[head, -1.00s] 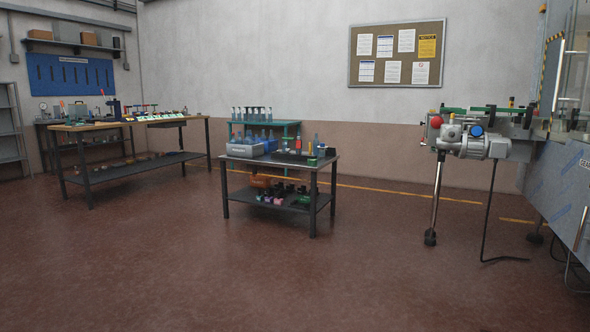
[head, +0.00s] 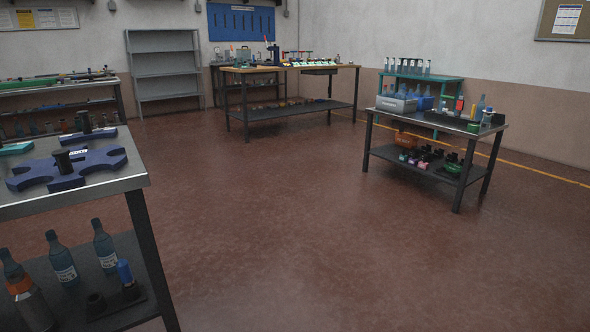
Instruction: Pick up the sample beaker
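I cannot make out a sample beaker for certain in the head view. The steel-topped table (head: 395,104) at the right carries a grey bin (head: 396,103), bottles and small items, too small to tell apart. The wooden-topped bench (head: 258,69) at the back holds small items, also too small to name. Neither of my grippers shows in the view.
A near-left table (head: 135,180) holds a blue star-shaped plate (head: 68,167), with bottles (head: 104,246) on its lower shelf. A grey shelf rack (head: 166,68) stands against the back wall. The red-brown floor (head: 290,220) between the tables is clear.

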